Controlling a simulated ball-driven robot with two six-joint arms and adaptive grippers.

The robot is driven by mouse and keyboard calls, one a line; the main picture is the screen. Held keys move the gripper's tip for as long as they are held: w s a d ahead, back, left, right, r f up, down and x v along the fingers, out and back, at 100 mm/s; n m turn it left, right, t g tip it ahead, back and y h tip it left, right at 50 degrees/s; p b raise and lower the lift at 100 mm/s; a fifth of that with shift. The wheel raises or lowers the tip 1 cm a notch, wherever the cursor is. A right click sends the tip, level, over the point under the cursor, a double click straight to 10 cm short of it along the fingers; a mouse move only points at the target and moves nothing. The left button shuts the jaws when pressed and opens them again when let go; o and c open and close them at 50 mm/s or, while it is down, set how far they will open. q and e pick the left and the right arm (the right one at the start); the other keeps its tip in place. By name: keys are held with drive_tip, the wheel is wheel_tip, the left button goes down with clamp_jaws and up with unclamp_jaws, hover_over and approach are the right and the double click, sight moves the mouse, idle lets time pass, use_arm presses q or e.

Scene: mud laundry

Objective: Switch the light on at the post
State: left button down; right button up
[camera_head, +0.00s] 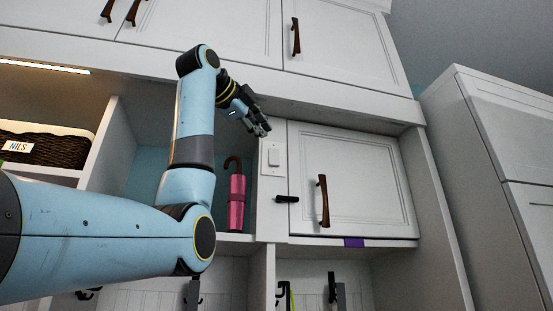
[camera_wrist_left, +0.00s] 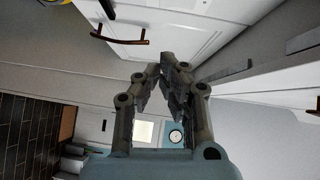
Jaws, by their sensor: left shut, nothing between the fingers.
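The light switch (camera_head: 273,157) is a small white plate with a rocker on the white post (camera_head: 269,205), left of a closed cabinet door. My left gripper (camera_head: 263,130) is above and slightly left of the switch, its fingers pointing down and right. It is shut and empty. A gap shows in the picture between the fingertips and the switch; I cannot tell the depth between them. In the left wrist view the fingers (camera_wrist_left: 163,70) come together at their tips, and I cannot make out the switch. The rocker's position is too small to tell. My right gripper is out of view.
A black peg (camera_head: 287,199) sticks out below the switch. The cabinet door (camera_head: 357,180) has a brown handle (camera_head: 323,200). A pink umbrella (camera_head: 237,203) stands in the cubby behind my left arm. A wicker basket (camera_head: 55,149) sits below a lit strip (camera_head: 42,66).

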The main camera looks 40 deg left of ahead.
use_arm(q)
drive_tip(key=shift+w, duration=0.1)
drive_tip(key=p, duration=0.5)
approach(276, 157)
drive_tip(key=w+d+f, duration=0.2)
drive_tip(key=w+d, duration=0.2)
drive_tip(key=d, duration=0.1)
drive_tip(key=w+a+p, duration=0.1)
drive_tip(key=w+a, duration=0.1)
drive_tip(key=shift+a+f+p, duration=0.3)
drive_tip(key=shift+a+p, duration=0.05)
drive_tip(key=shift+a, duration=0.05)
drive_tip(key=shift+w+a+f, duration=0.2)
drive_tip(key=shift+w+a, duration=0.15)
drive_tip(key=shift+a, duration=0.05)
drive_tip(key=shift+d, duration=0.1)
